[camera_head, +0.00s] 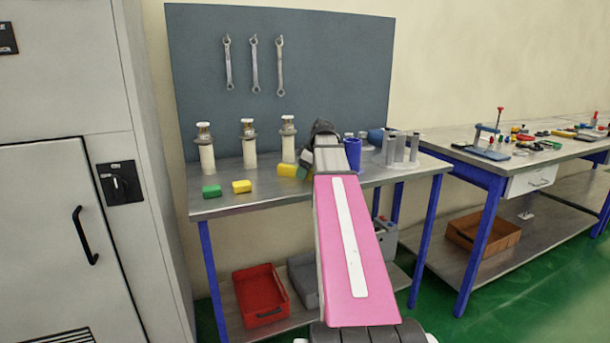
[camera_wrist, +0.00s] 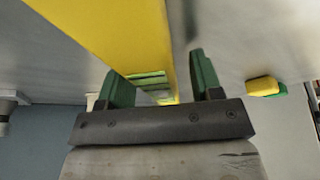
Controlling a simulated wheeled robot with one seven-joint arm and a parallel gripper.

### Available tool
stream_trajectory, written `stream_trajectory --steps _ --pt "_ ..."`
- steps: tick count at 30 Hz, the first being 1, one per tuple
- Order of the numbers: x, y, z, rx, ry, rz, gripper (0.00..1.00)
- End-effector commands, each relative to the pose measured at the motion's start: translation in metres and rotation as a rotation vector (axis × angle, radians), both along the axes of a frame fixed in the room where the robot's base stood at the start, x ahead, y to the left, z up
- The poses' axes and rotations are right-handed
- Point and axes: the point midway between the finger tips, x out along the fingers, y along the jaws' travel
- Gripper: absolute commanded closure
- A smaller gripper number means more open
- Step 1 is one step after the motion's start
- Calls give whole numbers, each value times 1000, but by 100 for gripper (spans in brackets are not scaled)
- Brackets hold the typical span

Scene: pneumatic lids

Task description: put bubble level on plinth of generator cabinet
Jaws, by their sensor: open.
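A long yellow bar with pale green windows, which looks like the bubble level (camera_wrist: 125,35), fills the upper middle of the wrist view. Its near end lies between the two green fingers of my gripper (camera_wrist: 157,68). The fingers are open, and a gap shows at the right finger. In the head view my gripper (camera_head: 306,160) is at the bench, partly hidden by my arm. A yellow piece (camera_head: 287,170) beside it may be the level's end. The tall grey cabinet (camera_head: 60,200) at the left may be the generator cabinet; no plinth shows.
On the bench (camera_head: 225,206) are a green block (camera_head: 211,190), a yellow block (camera_head: 242,186), several valve-like fittings (camera_head: 248,145) and a blue cylinder (camera_head: 353,153). A red crate (camera_head: 262,296) is on the lower shelf. A second bench (camera_head: 470,140) with tools stands right.

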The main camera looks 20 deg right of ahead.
Motion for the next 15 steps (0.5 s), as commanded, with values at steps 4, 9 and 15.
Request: stream_trajectory --steps 4,9,15 --pt "0 0 0 0 0 0 66" --pt "0 0 1 0 0 0 100" --pt "0 0 1 1 -1 0 100"
